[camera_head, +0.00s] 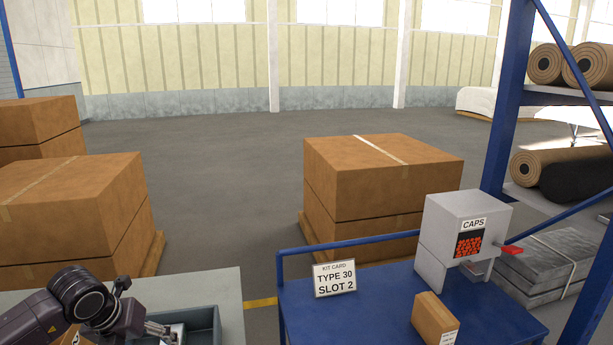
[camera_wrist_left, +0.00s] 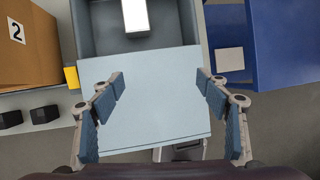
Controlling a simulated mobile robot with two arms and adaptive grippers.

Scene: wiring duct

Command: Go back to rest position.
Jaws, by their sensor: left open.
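My left gripper (camera_head: 163,328) comes in from the lower left in the head view, low over the grey bin and near the bottom edge. In the left wrist view my left gripper (camera_wrist_left: 160,82) has its two blue-padded fingers spread wide, with nothing between them. A pale blue flat surface (camera_wrist_left: 150,118) lies beneath the fingers. Past the fingertips is a grey bin (camera_wrist_left: 178,47) with a white block (camera_wrist_left: 135,16) in it. The same bin shows in the head view (camera_head: 205,322). My right gripper is in neither view.
A blue cart (camera_head: 375,305) to the right carries a kit card (camera_head: 334,279) reading TYPE 30 SLOT 2, a caps dispenser (camera_head: 462,235) and a small carton (camera_head: 433,318). A box marked 2 (camera_wrist_left: 25,50) is left of the bin. Large cartons (camera_head: 375,180) stand on the floor behind.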

